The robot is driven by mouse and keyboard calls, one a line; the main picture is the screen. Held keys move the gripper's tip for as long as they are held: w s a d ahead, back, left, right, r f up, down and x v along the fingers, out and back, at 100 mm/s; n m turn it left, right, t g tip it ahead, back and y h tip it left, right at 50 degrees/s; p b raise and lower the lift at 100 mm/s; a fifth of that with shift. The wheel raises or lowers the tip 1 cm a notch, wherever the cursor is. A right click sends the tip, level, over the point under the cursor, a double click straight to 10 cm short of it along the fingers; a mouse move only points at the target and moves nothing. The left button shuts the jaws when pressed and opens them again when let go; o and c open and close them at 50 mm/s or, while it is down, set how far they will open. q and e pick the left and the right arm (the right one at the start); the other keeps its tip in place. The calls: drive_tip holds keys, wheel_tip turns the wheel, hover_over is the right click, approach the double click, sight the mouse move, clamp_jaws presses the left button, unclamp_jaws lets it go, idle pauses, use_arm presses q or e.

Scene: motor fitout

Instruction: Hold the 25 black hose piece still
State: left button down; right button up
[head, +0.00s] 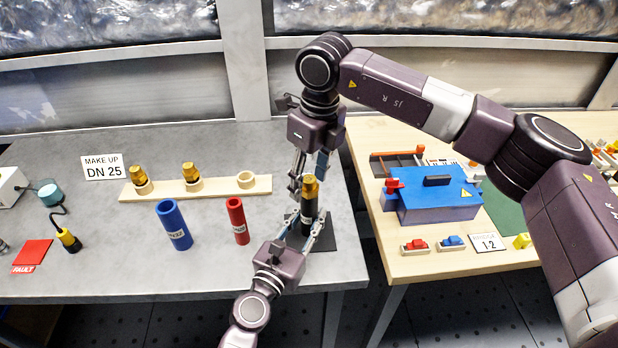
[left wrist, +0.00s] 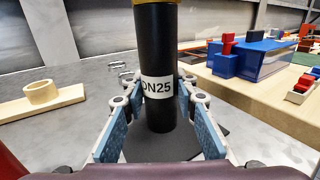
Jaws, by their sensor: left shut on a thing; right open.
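The black hose piece (head: 307,217) stands upright on a dark square mat (head: 325,240) on the grey table. Its "DN25" label shows in the left wrist view (left wrist: 157,88). A brass fitting (head: 310,187) sits at its top end. My left gripper (head: 304,231) is shut on the lower part of the hose; its blue pads flank the hose in the left wrist view. My right gripper (head: 307,178) points down from above, open, with its fingers around or beside the brass fitting. I cannot tell whether they touch it.
A wooden rack (head: 215,187) holds two brass fittings behind a blue hose (head: 174,225) and a red hose (head: 237,220). A "DN 25" sign (head: 102,167) stands at the left. A blue box (head: 437,197) sits on the wooden table to the right.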

drive_tip(key=o, duration=0.5)
drive_tip(key=shift+c, duration=0.2)
drive_tip(key=shift+r, duration=3)
use_arm(q)
drive_tip(key=c, duration=0.8)
unclamp_jaws()
drive_tip(key=o, duration=0.5)
